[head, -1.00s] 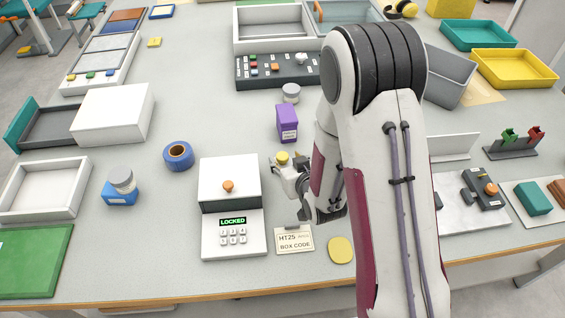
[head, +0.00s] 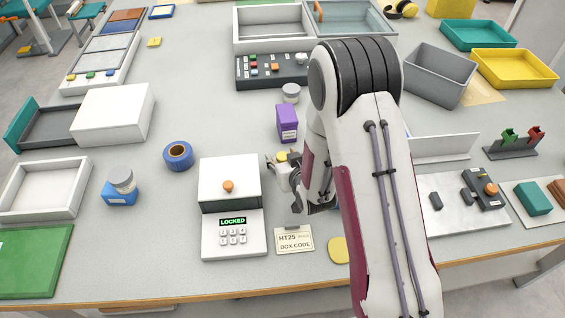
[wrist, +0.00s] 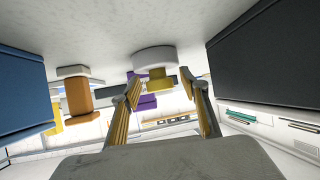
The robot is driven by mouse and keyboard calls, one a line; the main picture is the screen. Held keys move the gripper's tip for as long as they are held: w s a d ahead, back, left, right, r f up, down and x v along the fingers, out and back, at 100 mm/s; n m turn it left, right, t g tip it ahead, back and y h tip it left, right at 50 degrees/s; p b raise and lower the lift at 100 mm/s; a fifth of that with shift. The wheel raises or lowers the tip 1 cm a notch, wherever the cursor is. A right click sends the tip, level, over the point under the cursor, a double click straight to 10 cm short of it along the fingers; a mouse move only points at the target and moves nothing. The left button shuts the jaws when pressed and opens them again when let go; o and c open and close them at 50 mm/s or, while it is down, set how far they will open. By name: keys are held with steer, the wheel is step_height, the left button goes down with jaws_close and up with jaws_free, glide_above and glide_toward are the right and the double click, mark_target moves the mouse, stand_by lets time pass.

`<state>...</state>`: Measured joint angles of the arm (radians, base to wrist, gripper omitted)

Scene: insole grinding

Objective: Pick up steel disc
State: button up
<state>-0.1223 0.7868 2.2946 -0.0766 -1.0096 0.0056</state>
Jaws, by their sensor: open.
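My gripper (head: 277,160) is open and empty, low over the table just in front of the purple box (head: 287,123). In the wrist view the two yellow-padded fingers (wrist: 165,95) stand apart, with the purple box (wrist: 146,103) seen between them. No thing is plainly a bare steel disc. A small grey round piece with a pale top (head: 291,93) stands behind the purple box, and a similar one (head: 122,179) sits on a blue block (head: 121,196). I cannot tell whether either is the steel disc.
A white keypad box reading LOCKED (head: 233,223) stands left of my gripper. A box-code card (head: 294,239) and yellow oval (head: 337,250) lie in front. A black control panel (head: 255,71) is behind. Table between tape and panel is clear.

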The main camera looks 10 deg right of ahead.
mark_target(282, 155)
jaws_close()
steer(key=shift+r, duration=0.1)
stand_by(0.4)
steer(key=shift+r, duration=4.95)
